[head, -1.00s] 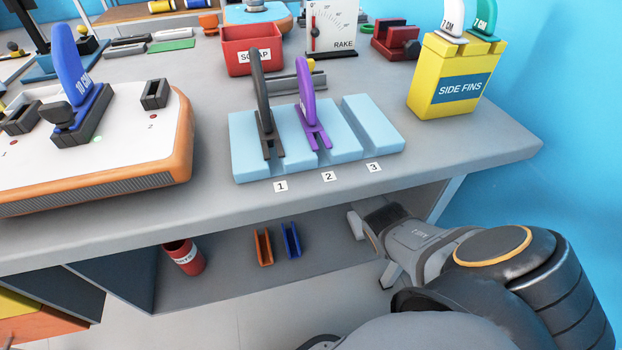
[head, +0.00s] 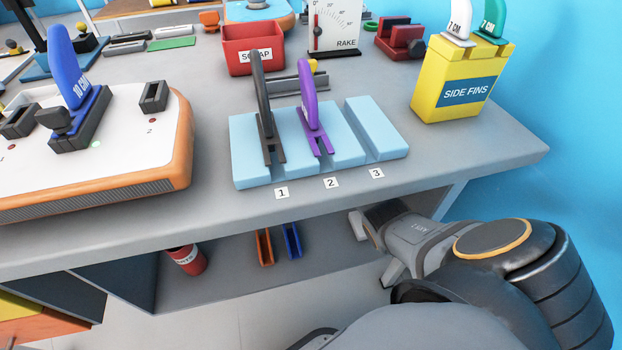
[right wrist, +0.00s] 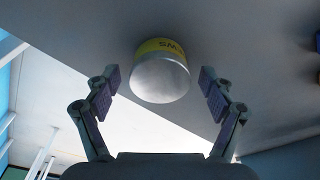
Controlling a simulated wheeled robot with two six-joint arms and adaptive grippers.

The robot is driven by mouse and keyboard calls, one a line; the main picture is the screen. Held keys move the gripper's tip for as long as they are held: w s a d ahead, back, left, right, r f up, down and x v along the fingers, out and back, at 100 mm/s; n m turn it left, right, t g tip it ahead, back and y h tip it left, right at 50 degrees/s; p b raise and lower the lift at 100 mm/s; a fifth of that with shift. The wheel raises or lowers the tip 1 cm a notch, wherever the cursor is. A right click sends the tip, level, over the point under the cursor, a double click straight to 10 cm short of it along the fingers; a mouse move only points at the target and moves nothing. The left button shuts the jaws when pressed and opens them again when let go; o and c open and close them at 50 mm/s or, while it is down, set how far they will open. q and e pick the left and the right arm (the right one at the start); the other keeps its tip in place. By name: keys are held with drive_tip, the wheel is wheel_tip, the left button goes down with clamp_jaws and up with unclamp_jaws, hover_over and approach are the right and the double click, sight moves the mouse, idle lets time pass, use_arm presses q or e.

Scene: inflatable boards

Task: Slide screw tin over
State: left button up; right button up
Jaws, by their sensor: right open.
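A round tin (right wrist: 160,77) with a yellow label band shows in the right wrist view. Its label is only partly readable, and its pale end faces the camera. My right gripper (right wrist: 154,84) is open, with one finger on either side of the tin and visible gaps between. In the head view, part of my right gripper (head: 358,225) shows at the shelf below the table top; the tin is hidden there. My left gripper is not in view.
On the lower shelf (head: 330,262) stand a red can (head: 187,260), an orange holder (head: 264,247) and a blue holder (head: 291,241). The table top (head: 430,150) overhangs my right gripper. A blue slotted block (head: 375,130) and a yellow side-fins box (head: 462,80) stand above.

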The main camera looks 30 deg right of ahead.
drive_tip(key=r, duration=0.5)
drive_tip(key=s+r, duration=0.1)
drive_tip(key=r, duration=0.1)
drive_tip(key=shift+d+r, duration=0.2)
idle(0.4)
